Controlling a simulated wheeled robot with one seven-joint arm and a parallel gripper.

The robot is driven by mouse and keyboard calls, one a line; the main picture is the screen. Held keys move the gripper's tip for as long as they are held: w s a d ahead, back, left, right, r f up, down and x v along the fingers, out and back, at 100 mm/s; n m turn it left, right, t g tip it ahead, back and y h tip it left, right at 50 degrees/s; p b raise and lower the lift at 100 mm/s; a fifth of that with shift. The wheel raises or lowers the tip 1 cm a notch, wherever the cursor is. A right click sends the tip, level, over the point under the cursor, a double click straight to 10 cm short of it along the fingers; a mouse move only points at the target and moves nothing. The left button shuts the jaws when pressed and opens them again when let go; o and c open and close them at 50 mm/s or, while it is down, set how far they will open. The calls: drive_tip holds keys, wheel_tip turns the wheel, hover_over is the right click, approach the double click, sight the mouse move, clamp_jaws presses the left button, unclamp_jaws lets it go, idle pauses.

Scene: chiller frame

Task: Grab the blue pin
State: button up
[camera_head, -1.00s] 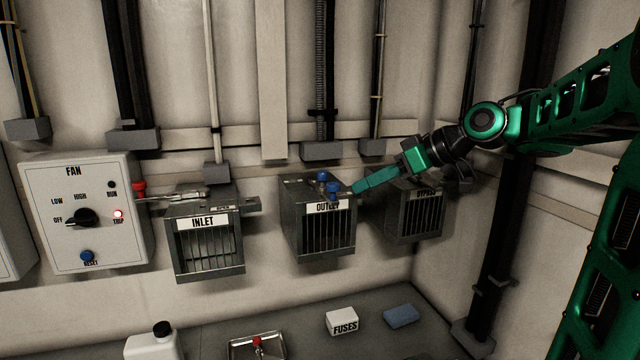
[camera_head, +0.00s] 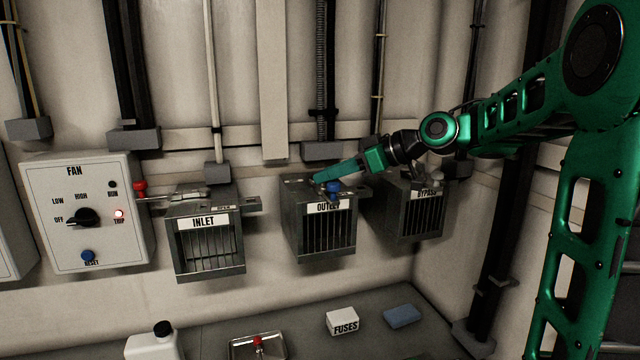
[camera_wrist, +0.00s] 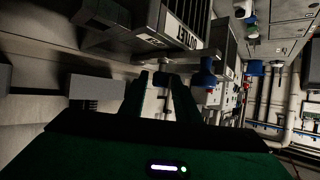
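A blue pin (camera_head: 333,187) stands on top of the grey OUTLET box (camera_head: 322,240), near its front. It also shows in the wrist view (camera_wrist: 207,76), just right of my fingers. My gripper (camera_head: 320,179) reaches in from the right, its green fingers over the box top behind this pin. A second blue pin behind it is now mostly hidden by the fingers. In the wrist view my fingers (camera_wrist: 164,84) stand apart, with a gap and a pale, rod-like shape seen between them. I cannot tell whether that shape is a pin or background. No grip on anything is visible.
The INLET box (camera_head: 210,250) hangs to the left and the BYPASS box (camera_head: 415,215) close to the right, beneath my arm. A fan panel (camera_head: 85,235) is at far left. A fuses box (camera_head: 342,321) and a blue block (camera_head: 402,316) lie on the surface below.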

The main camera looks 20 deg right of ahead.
drive_tip(key=shift+x, duration=1.2)
clamp_jaws()
drive_tip(key=shift+r, duration=0.1)
